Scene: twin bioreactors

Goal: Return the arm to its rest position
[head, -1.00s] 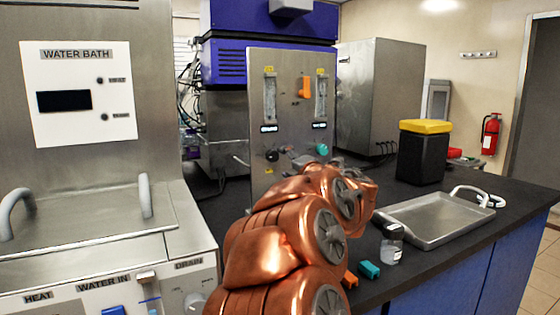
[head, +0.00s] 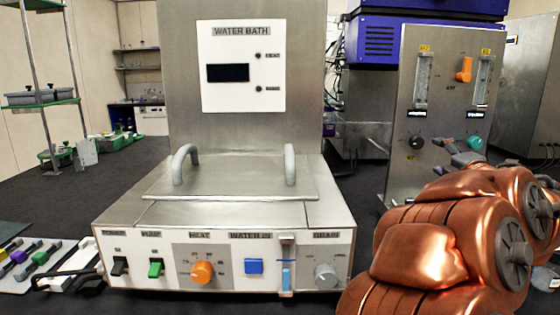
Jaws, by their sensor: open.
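My copper-coloured arm (head: 440,250) fills the lower right of the head view, folded in front of the panel with the two flow tubes. A small grey part beyond the arm's top looks like my gripper (head: 463,154). It is mostly hidden behind the arm, close in the picture to the lower part of the panel (head: 440,95). Its jaws look open, and I see nothing held between them.
The water bath (head: 225,215) stands in the middle, with handles on its lid and knobs along its front. Tools lie on a mat (head: 20,280) at the left. A green-shelved rack (head: 40,103) stands behind.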

